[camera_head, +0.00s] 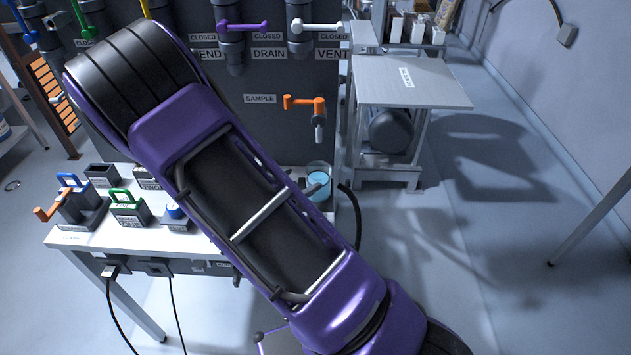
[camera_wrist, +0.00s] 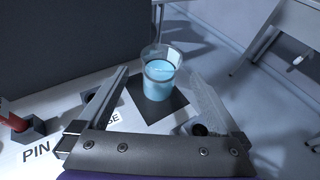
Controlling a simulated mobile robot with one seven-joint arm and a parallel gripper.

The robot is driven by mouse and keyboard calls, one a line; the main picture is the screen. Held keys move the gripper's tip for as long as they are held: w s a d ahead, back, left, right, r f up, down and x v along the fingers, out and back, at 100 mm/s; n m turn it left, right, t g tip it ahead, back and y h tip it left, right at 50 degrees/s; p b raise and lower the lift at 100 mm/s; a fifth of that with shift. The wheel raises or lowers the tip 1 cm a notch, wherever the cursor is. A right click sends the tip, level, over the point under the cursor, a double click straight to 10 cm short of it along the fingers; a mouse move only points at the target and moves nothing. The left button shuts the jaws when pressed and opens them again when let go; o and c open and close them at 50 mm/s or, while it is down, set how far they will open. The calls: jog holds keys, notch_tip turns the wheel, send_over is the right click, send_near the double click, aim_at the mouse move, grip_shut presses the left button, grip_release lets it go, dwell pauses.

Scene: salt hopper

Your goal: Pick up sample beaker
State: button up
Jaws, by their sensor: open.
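The sample beaker (camera_head: 319,183) is a clear beaker holding light blue liquid. It stands upright at the right end of the white workbench, partly hidden behind my purple arm in the head view. In the wrist view the beaker (camera_wrist: 159,74) stands on a dark square pad (camera_wrist: 153,108). My gripper (camera_wrist: 163,80) is open, with one finger to the left of the beaker and one to its right. In the head view a grey finger shows close to the beaker's left side.
An orange-handled valve (camera_head: 304,103) labelled SAMPLE juts from the dark panel above the beaker. Padlocks, such as a green one (camera_head: 126,205), stand on the left of the white workbench (camera_head: 90,236). A grey side table (camera_head: 425,85) stands at the right.

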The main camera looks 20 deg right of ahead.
aim_at(313, 173)
jog(key=x, duration=0.6)
jog(key=shift+w+d+f, duration=0.1)
jog(key=shift+w+d, duration=0.15)
jog(key=shift+d, duration=0.05)
jog(key=shift+x, duration=2.65)
jog(key=shift+s+f, duration=0.2)
jog(key=c, duration=1.3)
jog(key=shift+r, duration=0.1)
